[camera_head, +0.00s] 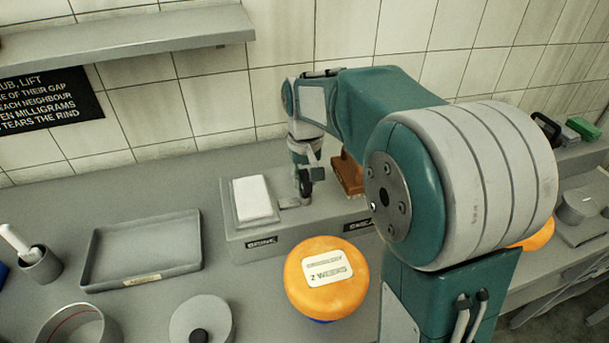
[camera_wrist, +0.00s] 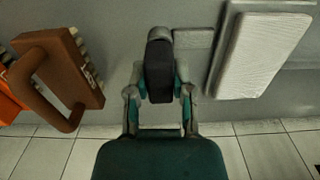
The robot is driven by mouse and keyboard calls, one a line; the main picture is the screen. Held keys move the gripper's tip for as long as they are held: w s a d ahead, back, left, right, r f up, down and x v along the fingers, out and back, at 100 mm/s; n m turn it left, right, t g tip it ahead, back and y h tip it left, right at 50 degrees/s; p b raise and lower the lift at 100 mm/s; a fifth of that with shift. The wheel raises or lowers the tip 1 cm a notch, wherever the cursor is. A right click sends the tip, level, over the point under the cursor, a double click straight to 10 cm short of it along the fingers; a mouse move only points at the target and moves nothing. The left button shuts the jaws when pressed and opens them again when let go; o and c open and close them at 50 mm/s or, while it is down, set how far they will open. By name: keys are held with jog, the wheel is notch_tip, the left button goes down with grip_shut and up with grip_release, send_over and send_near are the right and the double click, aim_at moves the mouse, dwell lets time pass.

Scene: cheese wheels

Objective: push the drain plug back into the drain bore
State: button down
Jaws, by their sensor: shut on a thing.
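My gripper (camera_head: 305,182) reaches down over the grey station at the back of the counter, between a white pad and a brown brush. In the wrist view my gripper (camera_wrist: 160,88) is shut on a dark rounded piece (camera_wrist: 159,65), which I take for the drain plug. The plug sits between the fingers, close to the grey surface; whether it touches cannot be told. A small flat grey block (camera_wrist: 193,44) lies beside it toward the white pad. I cannot make out the drain bore; the gripper and plug may hide it.
The white pad (camera_head: 253,198) stands left of my gripper and the brown brush (camera_head: 347,174) right. An orange cheese wheel (camera_head: 326,277) labelled "2 WEEKS" stands in front. An empty grey tray (camera_head: 95,268) is at left. A shelf (camera_head: 130,38) overhangs the back wall.

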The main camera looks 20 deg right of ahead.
aim_at(304, 174)
jog(key=shift+f, duration=0.7)
jog(key=shift+c, duration=2.1)
grip_release()
notch_tip(304, 174, up, 11)
jog(key=shift+w+r, duration=0.1)
jog(key=shift+r, duration=0.25)
